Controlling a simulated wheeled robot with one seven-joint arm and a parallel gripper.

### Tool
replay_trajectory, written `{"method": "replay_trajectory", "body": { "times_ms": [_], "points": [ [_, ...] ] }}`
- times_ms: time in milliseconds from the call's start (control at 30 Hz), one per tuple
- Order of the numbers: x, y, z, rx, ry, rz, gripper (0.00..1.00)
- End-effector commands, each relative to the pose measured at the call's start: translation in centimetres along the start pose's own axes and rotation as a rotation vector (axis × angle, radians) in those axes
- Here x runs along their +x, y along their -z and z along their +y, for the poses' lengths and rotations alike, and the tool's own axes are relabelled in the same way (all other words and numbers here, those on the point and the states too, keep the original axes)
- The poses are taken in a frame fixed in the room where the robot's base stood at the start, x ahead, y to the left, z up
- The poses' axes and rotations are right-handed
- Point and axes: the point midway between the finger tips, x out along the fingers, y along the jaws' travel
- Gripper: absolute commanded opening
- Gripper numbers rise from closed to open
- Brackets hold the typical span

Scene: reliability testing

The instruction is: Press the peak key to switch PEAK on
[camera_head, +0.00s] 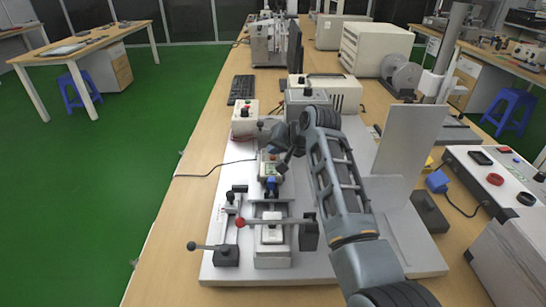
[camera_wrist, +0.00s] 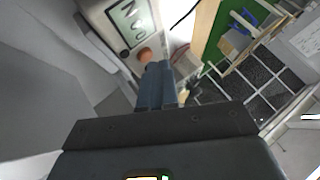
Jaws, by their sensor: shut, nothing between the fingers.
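The gauge with the keys (camera_wrist: 105,15) is at the top left in the wrist view, with a pale green display (camera_wrist: 130,20) showing large dark characters. A round orange-brown key (camera_wrist: 145,55) sits below the display, and a small dark key (camera_wrist: 124,54) is to its left. I cannot read a PEAK label or tell whether PEAK is on. My gripper (camera_wrist: 158,66) is shut and empty, its fingertips right beside the orange-brown key; whether they touch it is unclear. In the head view, the gauge (camera_head: 269,167) is on the test stand, partly hidden by my gripper (camera_head: 280,152).
A grey upright panel (camera_head: 404,150) stands right of my arm. A control box with a red button (camera_head: 243,118) is behind the gauge.

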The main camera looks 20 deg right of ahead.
Motion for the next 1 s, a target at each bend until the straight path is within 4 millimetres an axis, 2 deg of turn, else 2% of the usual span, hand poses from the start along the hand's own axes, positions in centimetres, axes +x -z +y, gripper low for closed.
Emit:
{"method": "replay_trajectory", "body": {
  "times_ms": [633,1000],
  "points": [
    [0.4,-0.3,0.3,0.000,0.000,0.000,0.00],
    [-0.8,0.5,-0.5,0.000,0.000,0.000,0.00]
  ]
}}
